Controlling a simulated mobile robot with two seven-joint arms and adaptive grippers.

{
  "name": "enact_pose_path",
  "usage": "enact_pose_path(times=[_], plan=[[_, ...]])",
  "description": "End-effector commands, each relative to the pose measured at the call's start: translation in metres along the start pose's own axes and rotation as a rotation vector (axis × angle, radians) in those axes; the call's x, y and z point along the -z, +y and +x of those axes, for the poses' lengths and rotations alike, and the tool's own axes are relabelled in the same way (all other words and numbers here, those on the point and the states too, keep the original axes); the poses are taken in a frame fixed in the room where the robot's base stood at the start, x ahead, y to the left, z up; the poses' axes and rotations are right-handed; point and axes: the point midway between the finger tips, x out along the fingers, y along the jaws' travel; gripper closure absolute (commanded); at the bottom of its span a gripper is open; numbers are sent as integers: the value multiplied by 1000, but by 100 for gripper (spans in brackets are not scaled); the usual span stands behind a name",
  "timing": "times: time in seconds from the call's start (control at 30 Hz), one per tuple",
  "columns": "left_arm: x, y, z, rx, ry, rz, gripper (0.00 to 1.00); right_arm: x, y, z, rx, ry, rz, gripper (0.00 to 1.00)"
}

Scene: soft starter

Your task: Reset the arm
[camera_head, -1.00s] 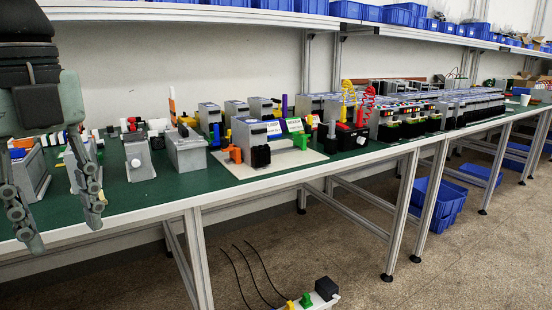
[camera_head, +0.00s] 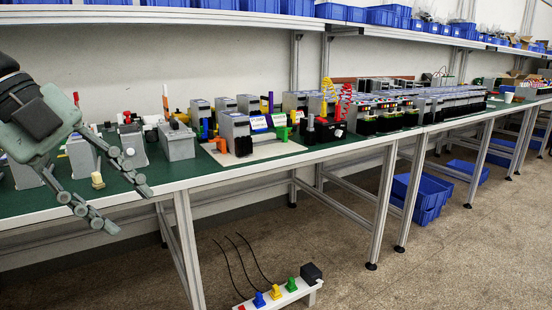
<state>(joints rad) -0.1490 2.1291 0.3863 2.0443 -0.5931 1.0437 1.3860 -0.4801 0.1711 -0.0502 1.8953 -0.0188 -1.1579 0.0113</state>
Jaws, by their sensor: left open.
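My left gripper (camera_head: 128,204) is at the left of the head view, tilted, with its two fingers spread and nothing between them. It hangs in front of the near left edge of the green-topped workbench (camera_head: 150,193). Grey device boxes stand on the bench behind it, among them one grey box (camera_head: 177,141) just right of the fingers. A small cream-coloured piece (camera_head: 97,180) lies on the bench behind the fingers. My right gripper is not in view.
A grey box with a green plug and an orange clip (camera_head: 236,134) stands on a white board. Rows of grey devices (camera_head: 440,103) extend right. Blue bins (camera_head: 425,196) sit on the floor and line the shelf above. A power strip (camera_head: 282,293) is low in front.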

Motion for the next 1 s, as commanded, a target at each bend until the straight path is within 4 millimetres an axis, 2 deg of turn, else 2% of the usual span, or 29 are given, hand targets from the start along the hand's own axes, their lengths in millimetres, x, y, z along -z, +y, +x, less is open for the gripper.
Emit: enact_pose_path(times=[0.17,0.27,0.3,0.37,0.43,0.5,0.57,0.6,0.67,0.7,0.83,0.93,1.0], plan=[[-37,-38,2,398,142,-60,58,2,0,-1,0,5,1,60],[-80,-53,-4,680,171,-151,58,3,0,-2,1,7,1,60],[-102,-54,-5,789,165,-200,58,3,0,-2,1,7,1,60],[-138,-49,-6,940,137,-287,58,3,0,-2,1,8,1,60],[-184,-33,-2,1093,79,-411,58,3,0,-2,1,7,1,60],[-228,-6,11,1212,-1,-552,58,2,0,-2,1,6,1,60],[-261,22,26,1280,-78,-671,58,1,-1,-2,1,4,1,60],[-279,43,40,1308,-130,-752,58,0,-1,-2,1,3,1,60],[-302,76,62,1331,-209,-870,58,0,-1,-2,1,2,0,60],[-314,99,80,1334,-260,-949,58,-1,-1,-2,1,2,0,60],[-333,173,143,1285,-416,-1192,58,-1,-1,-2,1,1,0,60],[-330,227,197,1195,-517,-1365,58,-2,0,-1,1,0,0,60],[-318,262,236,1109,-577,-1477,58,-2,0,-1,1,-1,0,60]])
